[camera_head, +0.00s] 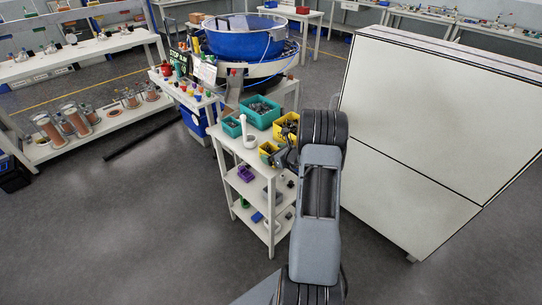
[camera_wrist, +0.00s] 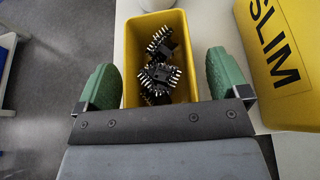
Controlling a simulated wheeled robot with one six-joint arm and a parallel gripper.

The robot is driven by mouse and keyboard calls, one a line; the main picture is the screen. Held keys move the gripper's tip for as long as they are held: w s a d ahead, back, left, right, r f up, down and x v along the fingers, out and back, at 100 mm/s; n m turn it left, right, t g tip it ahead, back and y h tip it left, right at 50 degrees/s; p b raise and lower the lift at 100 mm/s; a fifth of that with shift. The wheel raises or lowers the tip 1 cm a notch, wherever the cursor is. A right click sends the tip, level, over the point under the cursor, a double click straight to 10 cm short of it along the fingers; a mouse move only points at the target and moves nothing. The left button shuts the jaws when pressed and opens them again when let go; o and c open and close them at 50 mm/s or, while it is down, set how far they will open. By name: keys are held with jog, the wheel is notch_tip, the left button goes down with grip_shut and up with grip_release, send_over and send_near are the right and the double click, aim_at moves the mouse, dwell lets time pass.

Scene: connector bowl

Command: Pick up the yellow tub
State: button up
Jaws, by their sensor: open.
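A small yellow tub (camera_wrist: 133,60) holding black connectors with metal pins (camera_wrist: 160,75) lies between my gripper's green fingers in the wrist view. My gripper (camera_wrist: 163,72) is open, with one finger on each side of the tub. Gaps show between the fingers and its walls. The near end of the tub is hidden by my gripper's body. In the head view the small yellow tub (camera_head: 264,157) stands at the front of the white shelf unit's top, and my gripper (camera_head: 275,160) is at it, partly hidden by my arm.
A larger yellow bin marked SLIM (camera_wrist: 290,55) stands close on the right; it also shows in the head view (camera_head: 280,133). Teal bins (camera_head: 262,121) and a white cylindrical object (camera_head: 246,131) share the shelf unit's top (camera_head: 243,152). A large pale panel (camera_head: 420,130) stands right of my arm.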

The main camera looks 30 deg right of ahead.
jog(key=shift+c, duration=0.2)
jog(key=c, duration=1)
